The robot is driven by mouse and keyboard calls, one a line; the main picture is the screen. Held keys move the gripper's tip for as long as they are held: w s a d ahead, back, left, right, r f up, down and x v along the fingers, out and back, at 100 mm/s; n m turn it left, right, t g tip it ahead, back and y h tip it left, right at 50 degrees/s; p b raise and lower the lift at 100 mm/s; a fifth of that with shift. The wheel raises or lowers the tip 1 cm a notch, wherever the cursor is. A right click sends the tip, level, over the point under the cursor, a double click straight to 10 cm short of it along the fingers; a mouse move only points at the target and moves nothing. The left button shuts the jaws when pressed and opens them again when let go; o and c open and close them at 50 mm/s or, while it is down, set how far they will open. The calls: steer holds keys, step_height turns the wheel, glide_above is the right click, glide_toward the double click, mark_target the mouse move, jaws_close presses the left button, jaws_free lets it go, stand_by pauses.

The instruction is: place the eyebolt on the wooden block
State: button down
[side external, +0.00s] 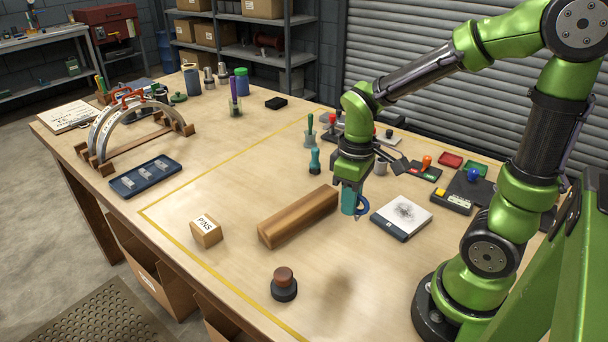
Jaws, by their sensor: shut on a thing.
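My gripper (350,204) points down over the table, just off the right end of the wooden block. It is shut on the eyebolt (361,211), of which a dark blue ring shows at the right of the fingertips. The rest of the eyebolt is hidden by the fingers. The wooden block (298,217) is a long brown bar lying on the table inside the yellow line, its top bare. I cannot tell exactly how high the eyebolt is above the table.
A white-topped pad (401,215) lies right of my gripper. A PINS box (206,231) and a dark round piece with a brown knob (284,284) stand left and in front. A teal-handled tool (314,161) stands behind the block.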

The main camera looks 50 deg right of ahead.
steer(key=w, duration=0.5)
steer(key=w+d+f, duration=0.1)
steer(key=w, duration=0.9)
steer(key=shift+d+f, duration=0.15)
steer(key=shift+f, duration=0.05)
steer(key=shift+w+f, duration=0.2)
steer(key=shift+f, duration=0.7)
steer(key=shift+w+f, duration=0.15)
steer(key=shift+f, duration=0.75)
steer(key=shift+f, duration=0.1)
steer(key=c, duration=1.5)
jaws_free()
steer(key=shift+f, duration=0.1)
steer(key=o, duration=0.4)
